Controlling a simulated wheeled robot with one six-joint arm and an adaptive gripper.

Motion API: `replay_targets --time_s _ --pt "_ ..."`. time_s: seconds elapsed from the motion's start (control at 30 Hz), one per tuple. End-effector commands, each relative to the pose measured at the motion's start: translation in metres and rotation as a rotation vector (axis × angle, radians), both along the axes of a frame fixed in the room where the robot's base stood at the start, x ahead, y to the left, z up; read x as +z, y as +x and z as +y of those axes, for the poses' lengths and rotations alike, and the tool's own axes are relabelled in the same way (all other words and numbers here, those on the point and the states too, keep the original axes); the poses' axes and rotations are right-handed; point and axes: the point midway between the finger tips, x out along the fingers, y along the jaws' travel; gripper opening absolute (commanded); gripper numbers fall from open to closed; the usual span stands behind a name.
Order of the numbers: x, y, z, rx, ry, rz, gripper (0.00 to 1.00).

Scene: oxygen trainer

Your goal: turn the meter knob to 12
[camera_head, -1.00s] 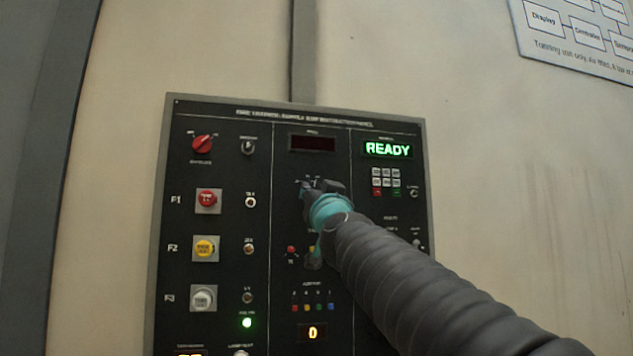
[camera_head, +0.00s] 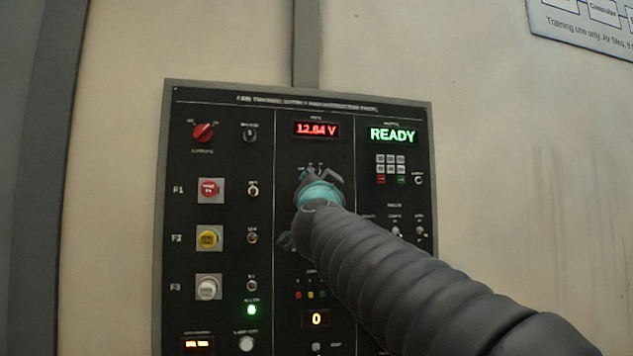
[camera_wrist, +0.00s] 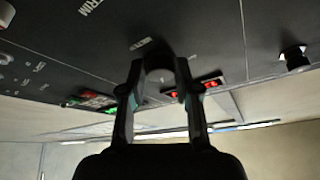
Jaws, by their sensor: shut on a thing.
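The meter knob (camera_wrist: 160,74) shows as a dark rounded shape between my fingers in the wrist view. In the head view my gripper (camera_head: 317,178) covers it, below the meter display. My gripper, also in the wrist view (camera_wrist: 160,68), is shut on the knob, one finger on each side. The knob's pointer and exact setting are hidden. The meter display (camera_head: 317,129) is lit red and reads 12.84 V.
The black panel (camera_head: 170,200) carries a red selector knob (camera_head: 203,132), red (camera_head: 210,190), yellow (camera_head: 209,238) and white (camera_head: 208,287) buttons at left, and a green READY display (camera_head: 393,135). A keypad (camera_head: 392,165) and toggles are at right.

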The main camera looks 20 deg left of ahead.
Motion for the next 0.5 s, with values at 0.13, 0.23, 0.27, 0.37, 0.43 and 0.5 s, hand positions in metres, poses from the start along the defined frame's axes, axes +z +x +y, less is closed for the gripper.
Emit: replay_targets --time_s 0.13,0.23,0.27,0.37,0.43,0.5 --pt "-0.0003 -0.0001 0.0013 0.003 -0.002 0.001 0.00" --pt "-0.0003 -0.0001 0.0013 0.004 -0.002 0.000 0.41" --pt "-0.0003 -0.0001 0.0013 0.003 -0.002 0.001 0.49" --pt "-0.0002 0.0003 0.0005 0.001 -0.002 0.000 0.57" --pt "-0.0002 0.0005 -0.0001 0.001 -0.001 0.000 0.57" --pt "-0.0001 0.0007 -0.0004 0.000 -0.001 0.000 0.57"
